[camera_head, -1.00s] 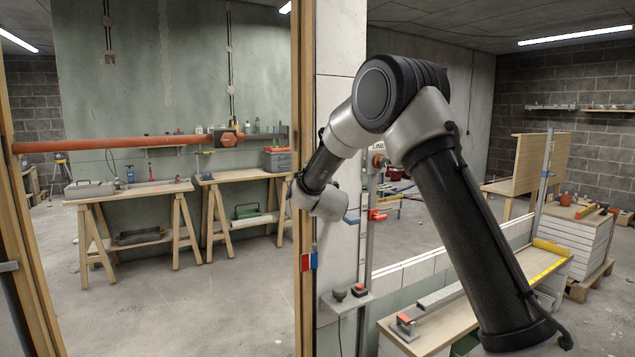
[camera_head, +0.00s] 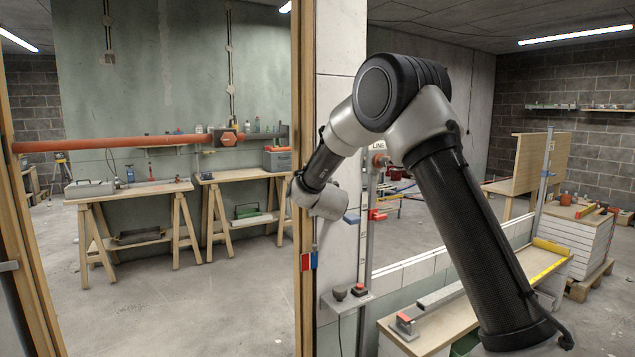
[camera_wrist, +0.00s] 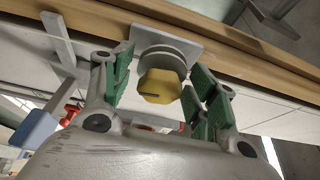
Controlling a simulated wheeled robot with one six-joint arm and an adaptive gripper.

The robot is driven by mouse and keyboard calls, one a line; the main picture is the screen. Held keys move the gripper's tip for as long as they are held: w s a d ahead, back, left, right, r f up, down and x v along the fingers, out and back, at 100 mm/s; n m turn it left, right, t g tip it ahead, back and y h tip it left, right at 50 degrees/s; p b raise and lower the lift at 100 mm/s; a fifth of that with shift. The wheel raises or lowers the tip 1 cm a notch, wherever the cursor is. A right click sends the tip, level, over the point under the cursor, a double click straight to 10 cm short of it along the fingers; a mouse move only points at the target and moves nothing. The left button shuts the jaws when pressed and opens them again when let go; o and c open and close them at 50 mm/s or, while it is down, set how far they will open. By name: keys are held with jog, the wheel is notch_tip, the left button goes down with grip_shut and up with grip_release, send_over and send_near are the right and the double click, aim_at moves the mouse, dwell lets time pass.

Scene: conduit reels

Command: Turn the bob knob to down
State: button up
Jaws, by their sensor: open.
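A yellow knob (camera_wrist: 160,86) with a dark slot-like mark on its face shows in the wrist view. It sits on a round grey collar on a grey plate (camera_wrist: 178,43) fixed to the wood. My gripper (camera_wrist: 163,88) is open, its green-padded fingers on either side of the knob. I cannot tell whether the pads touch it. In the head view my wrist hides the knob, and the fingers cannot be made out; the wrist is beside the wooden post (camera_head: 305,120). No label saying "bob" can be read.
A grey lever with a blue end (camera_wrist: 34,129) is near my gripper at the left of the wrist view. A small box with buttons (camera_head: 347,300) is low on the wall. A bench (camera_head: 445,338) stands at lower right. Floor beyond the doorway (camera_head: 190,310) is clear.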

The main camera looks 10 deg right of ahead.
jog(key=shift+s, duration=0.1)
jog(key=s, duration=1.1)
jog(key=shift+s+a+f, duration=0.15)
jog(key=shift+s+a, duration=0.25)
jog(key=shift+a, duration=0.05)
